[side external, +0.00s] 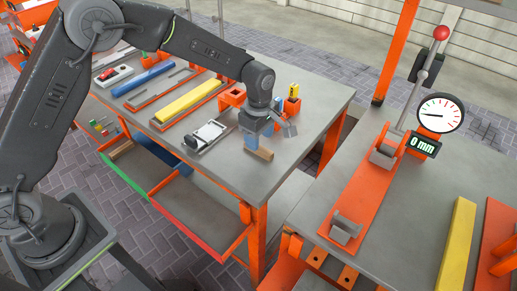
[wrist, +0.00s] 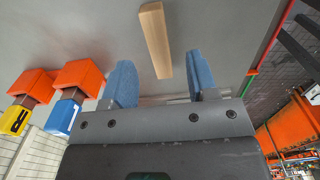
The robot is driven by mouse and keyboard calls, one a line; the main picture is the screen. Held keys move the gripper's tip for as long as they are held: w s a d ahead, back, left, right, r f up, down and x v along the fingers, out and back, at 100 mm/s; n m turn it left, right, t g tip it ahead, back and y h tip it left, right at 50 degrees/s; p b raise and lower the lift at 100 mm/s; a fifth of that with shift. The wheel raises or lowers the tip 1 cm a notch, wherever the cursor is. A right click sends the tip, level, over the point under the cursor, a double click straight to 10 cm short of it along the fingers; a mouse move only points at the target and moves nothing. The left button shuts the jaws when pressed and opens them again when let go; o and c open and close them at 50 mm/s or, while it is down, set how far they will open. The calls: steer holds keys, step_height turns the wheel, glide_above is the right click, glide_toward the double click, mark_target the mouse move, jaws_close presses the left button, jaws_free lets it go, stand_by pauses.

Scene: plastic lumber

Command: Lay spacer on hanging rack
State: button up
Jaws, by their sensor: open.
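A short wooden bar, which looks like the spacer (side external: 262,154), lies on the grey bench top near its front edge. In the wrist view the bar (wrist: 155,40) lies lengthwise, ahead of and between the blue fingertips. My gripper (side external: 250,142) points down just above the bar. It is open in the wrist view (wrist: 162,82), with nothing held; any contact with the bar cannot be told. A low frame of coloured rails, which looks like the hanging rack (side external: 160,187), hangs along the bench front below the top. A wooden piece (side external: 121,150) sits at its left end.
A clamp-like tool (side external: 208,134), a yellow bar (side external: 187,99) and a blue bar (side external: 144,82) lie left of my gripper. Orange holders (wrist: 80,76) stand close by. A second bench at the right carries a dial gauge (side external: 440,114) and an orange fixture (side external: 357,190).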

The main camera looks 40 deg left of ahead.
steer(key=shift+a+f, duration=0.15)
steer(key=shift+f, duration=1.75)
jaws_close()
